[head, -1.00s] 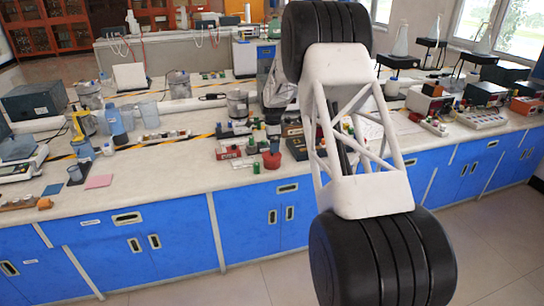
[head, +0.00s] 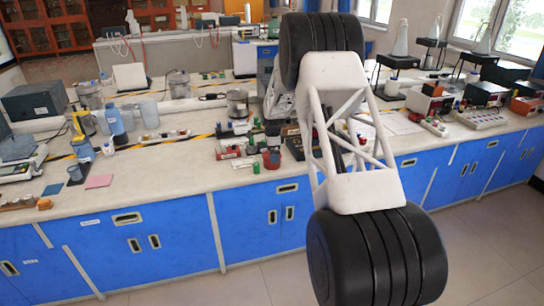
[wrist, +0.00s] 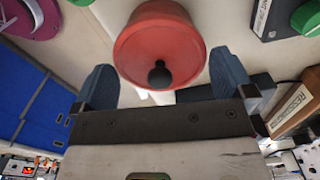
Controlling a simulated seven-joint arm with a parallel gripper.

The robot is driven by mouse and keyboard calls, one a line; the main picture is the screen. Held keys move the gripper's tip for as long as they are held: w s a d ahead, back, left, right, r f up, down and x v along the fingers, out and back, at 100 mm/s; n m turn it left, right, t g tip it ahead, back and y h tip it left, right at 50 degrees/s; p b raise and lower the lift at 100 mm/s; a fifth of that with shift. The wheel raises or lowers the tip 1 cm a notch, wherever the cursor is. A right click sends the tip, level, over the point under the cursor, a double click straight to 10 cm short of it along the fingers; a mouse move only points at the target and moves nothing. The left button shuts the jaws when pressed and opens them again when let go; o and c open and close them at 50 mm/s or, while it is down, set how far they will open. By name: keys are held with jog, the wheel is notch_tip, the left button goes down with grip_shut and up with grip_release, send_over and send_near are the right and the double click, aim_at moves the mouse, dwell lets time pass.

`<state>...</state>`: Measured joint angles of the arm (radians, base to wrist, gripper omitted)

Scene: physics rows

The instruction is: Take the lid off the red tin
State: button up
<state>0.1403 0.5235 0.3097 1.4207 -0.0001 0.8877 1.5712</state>
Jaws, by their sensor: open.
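The red tin (head: 271,161) stands near the front edge of the bench in the head view, below my gripper (wrist: 162,82). In the wrist view its red round lid (wrist: 155,48) with a small dark knob (wrist: 160,75) faces the camera. My gripper is open. Its two blue-grey fingers show to the left and right of the lid's near side, with the knob between them and apart from both. I cannot tell their height relative to the knob. The tin's body is mostly hidden under the lid in the wrist view.
In the wrist view a wooden-framed box (wrist: 296,103) lies close on the right and a magenta item (wrist: 32,18) at upper left. The bench front edge with blue cabinets (head: 250,215) is near.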

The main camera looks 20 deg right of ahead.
jog(key=shift+c, duration=0.2)
jog(key=c, duration=0.5)
jog(key=shift+r, duration=0.1)
jog(key=shift+r, duration=0.75)
notch_tip(320, 180, up, 2)
jog(key=s+a+r, duration=0.1)
jog(key=s+a, duration=0.1)
jog(key=s, duration=1.3)
jog(key=shift+s+r, duration=0.2)
jog(key=shift+s, duration=0.2)
jog(key=shift+a, duration=0.1)
